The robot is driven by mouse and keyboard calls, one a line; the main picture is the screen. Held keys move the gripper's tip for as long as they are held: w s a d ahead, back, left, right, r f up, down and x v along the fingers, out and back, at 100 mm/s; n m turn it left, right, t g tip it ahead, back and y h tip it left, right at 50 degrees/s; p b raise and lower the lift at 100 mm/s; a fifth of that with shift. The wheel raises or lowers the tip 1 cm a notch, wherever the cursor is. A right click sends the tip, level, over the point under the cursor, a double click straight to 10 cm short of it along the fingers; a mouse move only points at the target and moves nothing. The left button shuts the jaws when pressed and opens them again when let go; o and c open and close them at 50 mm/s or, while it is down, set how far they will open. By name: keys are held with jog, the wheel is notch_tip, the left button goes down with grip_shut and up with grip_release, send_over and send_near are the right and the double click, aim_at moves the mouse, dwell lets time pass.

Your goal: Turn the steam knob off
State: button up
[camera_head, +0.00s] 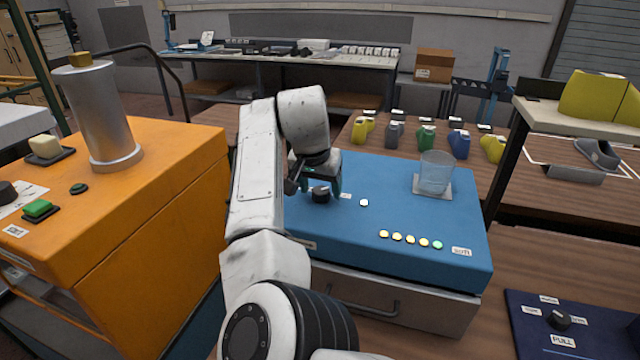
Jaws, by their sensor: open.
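A black knob (321,196) sits on the top of the blue machine (400,205), towards its left side. My gripper (315,187) points down at this knob, with its dark fingers open on either side of it. I cannot tell whether the fingers touch the knob. The knob's label is mostly hidden by the gripper, so I cannot read whether it says steam. Another black knob (560,318) is on a dark blue panel at the lower right, with several small labels around it. A third dark knob (7,191) shows at the left edge on the orange machine.
A clear cup (436,172) stands on a pale pad on the blue machine. A row of yellow and green lights (410,239) is near its front. The orange machine (175,165) with a metal cylinder (103,115) stands left. Coloured shoe lasts (426,137) stand behind.

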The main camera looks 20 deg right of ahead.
jog(key=shift+f, duration=0.2)
jog(key=c, duration=1.1)
